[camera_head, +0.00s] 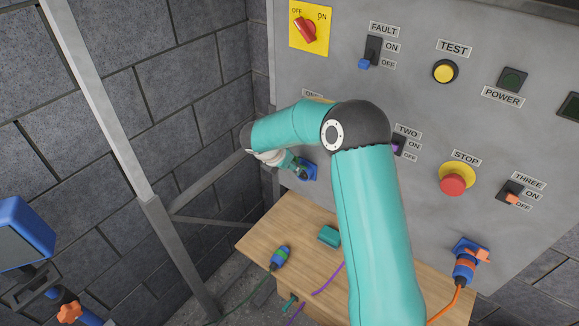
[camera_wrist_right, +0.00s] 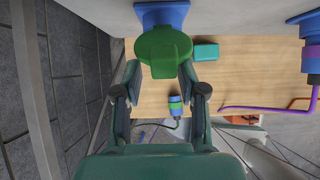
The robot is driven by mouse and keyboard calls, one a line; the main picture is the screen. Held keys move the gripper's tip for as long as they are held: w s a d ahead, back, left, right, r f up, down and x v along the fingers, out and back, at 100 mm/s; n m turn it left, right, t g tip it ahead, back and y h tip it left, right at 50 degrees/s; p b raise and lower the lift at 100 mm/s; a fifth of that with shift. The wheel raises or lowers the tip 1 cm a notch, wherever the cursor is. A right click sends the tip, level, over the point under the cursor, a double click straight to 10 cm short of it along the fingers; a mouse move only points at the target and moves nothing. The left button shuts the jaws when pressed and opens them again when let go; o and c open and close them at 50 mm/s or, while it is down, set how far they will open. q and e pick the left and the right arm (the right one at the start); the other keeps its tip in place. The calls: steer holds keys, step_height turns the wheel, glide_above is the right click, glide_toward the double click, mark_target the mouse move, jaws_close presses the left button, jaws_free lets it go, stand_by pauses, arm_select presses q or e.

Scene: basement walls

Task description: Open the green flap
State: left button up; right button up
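The green flap (camera_wrist_right: 163,48) shows large at the top of the right wrist view, a round lid with a narrower tab, on a blue socket (camera_wrist_right: 161,14). In the head view the blue socket (camera_head: 310,173) is low on the grey panel, with the flap mostly hidden by my gripper. My right gripper (camera_wrist_right: 162,77) is open, one finger on each side of the flap's tab, with small gaps visible. In the head view the right gripper (camera_head: 297,170) is at the socket, small and partly hidden. I cannot tell whether it touches. My left gripper is not in view.
Below the panel is a wooden table (camera_head: 275,239) with a teal block (camera_head: 329,236) and a blue-green plug (camera_head: 280,257). An orange-cabled plug (camera_head: 464,267) sits in another socket at right. A metal post (camera_head: 155,215) stands left of the table.

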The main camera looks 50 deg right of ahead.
steer(key=shift+s+d+r, duration=0.1)
steer(key=shift+d+r, duration=0.25)
steer(key=w+v, duration=0.1)
steer(key=v, duration=1)
steer(key=shift+s+a, duration=0.4)
steer(key=shift+a, duration=0.2)
